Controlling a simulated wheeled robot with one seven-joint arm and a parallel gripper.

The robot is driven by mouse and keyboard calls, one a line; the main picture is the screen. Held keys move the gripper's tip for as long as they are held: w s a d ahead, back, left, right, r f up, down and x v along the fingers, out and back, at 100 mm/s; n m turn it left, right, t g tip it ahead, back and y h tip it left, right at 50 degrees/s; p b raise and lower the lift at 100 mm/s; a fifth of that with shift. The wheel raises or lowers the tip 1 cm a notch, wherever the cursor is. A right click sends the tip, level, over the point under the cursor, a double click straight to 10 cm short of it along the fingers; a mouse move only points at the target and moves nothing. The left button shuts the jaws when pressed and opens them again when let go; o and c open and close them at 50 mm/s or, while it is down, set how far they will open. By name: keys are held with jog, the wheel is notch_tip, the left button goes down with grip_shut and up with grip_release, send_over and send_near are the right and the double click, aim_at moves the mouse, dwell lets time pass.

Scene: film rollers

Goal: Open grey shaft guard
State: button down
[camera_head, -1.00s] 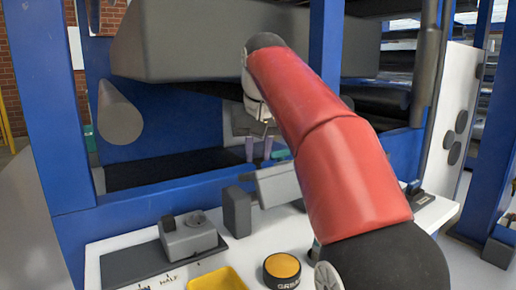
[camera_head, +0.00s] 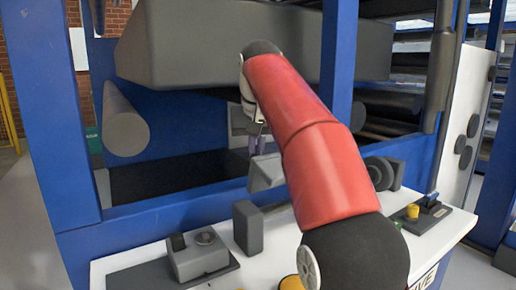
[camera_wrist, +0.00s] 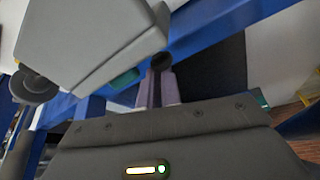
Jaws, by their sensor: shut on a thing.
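My gripper (camera_head: 257,150) hangs from the red arm in the head view, with its fingers just above a light grey box-like part that looks like the shaft guard (camera_head: 265,173). The arm hides much of this guard. In the wrist view, my gripper's two purple fingers (camera_wrist: 159,78) are close together on a small dark round knob (camera_wrist: 162,62). A large light grey housing, probably the guard (camera_wrist: 90,40), fills the upper left. I cannot tell how the knob joins it, or how far the guard is open.
A large dark grey box (camera_head: 240,45) hangs above, between blue posts (camera_head: 336,50). A grey roller (camera_head: 125,120) sticks out at left. A grey control box (camera_head: 198,255), an upright grey block (camera_head: 247,228), dark round discs (camera_head: 380,174) and a yellow knob (camera_head: 412,211) stand on the white counter (camera_head: 285,235).

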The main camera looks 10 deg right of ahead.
jog(key=shift+a+f, duration=0.45)
jog(key=shift+a, duration=0.25)
jog(key=c, duration=1.9)
grip_release()
jog(key=shift+a, duration=0.2)
jog(key=o, duration=0.7)
jog(key=shift+s+a, duration=0.1)
jog(key=shift+a, duration=0.05)
jog(key=shift+r, duration=0.15)
jog(key=shift+d+r, duration=0.1)
jog(key=shift+d, duration=0.15)
jog(key=shift+s+r, duration=0.1)
jog(key=shift+r, duration=0.45)
jog(key=shift+v, duration=3.3)
